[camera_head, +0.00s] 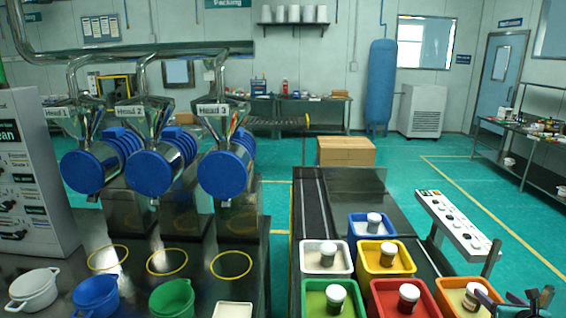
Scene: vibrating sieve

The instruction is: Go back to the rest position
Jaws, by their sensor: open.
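My gripper (539,296) shows only in part at the bottom right corner, with dark fingertips pointing up. It is open, and I see nothing between the fingers. The rest of my arm is mostly cut off by the frame's lower edge.
Several coloured bins with jars, such as the red bin (378,302) and blue bin (358,226), stand beside a conveyor (310,215). A white control panel (455,222) is behind my gripper. Three blue sieve heads (149,173) and pots (97,298) are left. Green floor is open at right.

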